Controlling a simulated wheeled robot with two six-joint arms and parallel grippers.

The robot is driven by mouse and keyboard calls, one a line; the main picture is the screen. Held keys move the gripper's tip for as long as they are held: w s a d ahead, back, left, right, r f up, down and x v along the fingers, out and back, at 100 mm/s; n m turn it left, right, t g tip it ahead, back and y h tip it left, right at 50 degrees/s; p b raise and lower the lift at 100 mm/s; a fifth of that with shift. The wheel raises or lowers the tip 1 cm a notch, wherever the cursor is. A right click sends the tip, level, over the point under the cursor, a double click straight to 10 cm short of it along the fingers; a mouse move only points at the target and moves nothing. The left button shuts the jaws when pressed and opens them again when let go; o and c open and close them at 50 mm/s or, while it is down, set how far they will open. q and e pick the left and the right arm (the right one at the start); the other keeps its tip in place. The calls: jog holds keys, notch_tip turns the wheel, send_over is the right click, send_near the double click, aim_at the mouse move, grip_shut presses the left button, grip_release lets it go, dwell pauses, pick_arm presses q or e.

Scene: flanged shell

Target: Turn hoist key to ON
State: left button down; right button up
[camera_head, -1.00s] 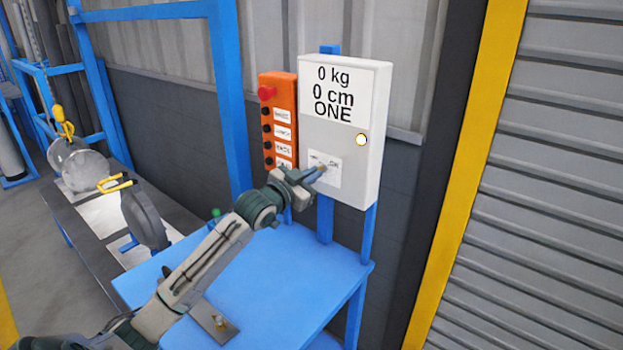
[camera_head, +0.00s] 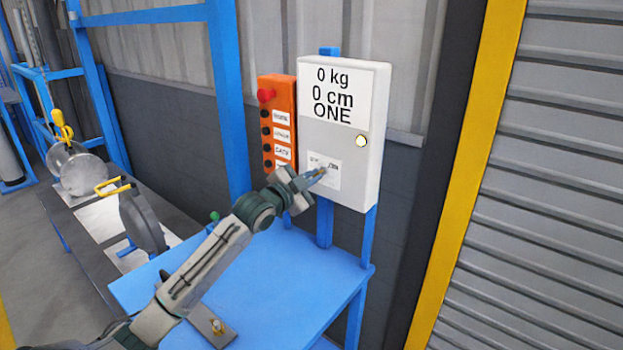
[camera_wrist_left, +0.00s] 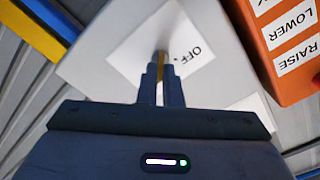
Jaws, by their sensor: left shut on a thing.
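The hoist key (camera_wrist_left: 161,60) is a small brassy piece standing out from a white label plate (camera_head: 324,181) low on the grey control box (camera_head: 337,135). My left gripper (camera_head: 317,173) is at the plate, its fingers shut on the key. In the left wrist view the fingers (camera_wrist_left: 161,80) close around the key, and the word OFF (camera_wrist_left: 191,57) shows beside it. The fingers hide part of the plate, and I cannot read the key's setting. The box's screen reads 0 kg, 0 cm, ONE. My right gripper is not in view.
An orange pendant (camera_head: 279,120) with a red button and several labelled buttons hangs just left of the box. A blue table (camera_head: 290,280) stands below, mostly clear, with a small metal plate (camera_head: 212,325) at its front left. A yellow post (camera_head: 475,160) stands at the right.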

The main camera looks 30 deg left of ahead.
pick_arm(q)
jog(key=c, duration=1.6)
grip_release()
jog(key=s+p, duration=0.3)
jog(key=s, duration=0.7)
jog(key=shift+s+a, duration=0.35)
jog(key=shift+a, duration=0.05)
